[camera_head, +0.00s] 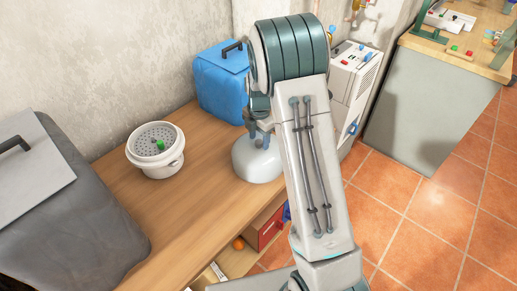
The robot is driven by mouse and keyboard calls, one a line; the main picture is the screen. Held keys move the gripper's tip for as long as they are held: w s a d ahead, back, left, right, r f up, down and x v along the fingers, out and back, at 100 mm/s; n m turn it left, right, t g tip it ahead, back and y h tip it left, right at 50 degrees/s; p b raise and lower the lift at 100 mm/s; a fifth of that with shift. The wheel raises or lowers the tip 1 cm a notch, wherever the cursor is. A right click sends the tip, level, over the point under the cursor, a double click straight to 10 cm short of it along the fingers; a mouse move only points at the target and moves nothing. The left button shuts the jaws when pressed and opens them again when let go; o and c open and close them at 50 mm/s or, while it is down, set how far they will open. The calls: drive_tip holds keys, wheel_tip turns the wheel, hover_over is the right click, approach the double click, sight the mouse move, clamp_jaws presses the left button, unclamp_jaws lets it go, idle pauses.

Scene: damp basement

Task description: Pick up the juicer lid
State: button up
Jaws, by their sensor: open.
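A smooth white rounded piece (258,165), which looks like the juicer lid, sits on the wooden bench top. My gripper (260,143) points down right at its top, with the fingers apart. My arm hides its right side, and I cannot tell whether the fingers touch it. To the left on the same bench stands a white round pot-like container (157,166) with a grey perforated disc and a small green piece (160,144) on top; it may be the juicer body.
A blue box (222,88) with a dark handle stands at the bench's back. A grey bulky case (70,215) fills the left end. Below the bench top are a red drawer (267,228) and an orange ball (239,244). Bare wood lies between pot and white piece.

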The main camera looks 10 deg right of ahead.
drive_tip(key=shift+f, duration=0.35)
clamp_jaws()
drive_tip(key=shift+r, duration=0.15)
